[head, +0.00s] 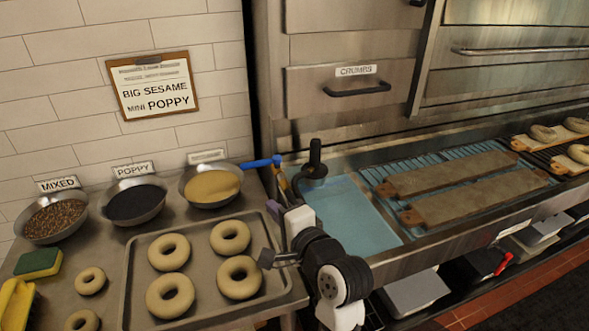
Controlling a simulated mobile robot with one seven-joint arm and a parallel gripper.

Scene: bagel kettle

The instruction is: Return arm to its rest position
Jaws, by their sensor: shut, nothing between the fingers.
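My arm rises from the bottom centre in the head view, with black round joints and white links. My gripper (267,258) appears as a small dark grey tip at the left of these joints. It is shut and empty, by the right edge of the bagel tray (128,290). In this view it lies close beside the lower right bagel (239,277); whether it touches is hard to tell. The arm's lower part is cut off by the frame.
Bowls of mixed topping (56,217), poppy (134,203) and a pale topping (211,186) stand behind the tray. A green-yellow sponge (38,263) lies left. A blue basin (345,212) with a dark upright handle (315,158) and two long boards (450,174) are right.

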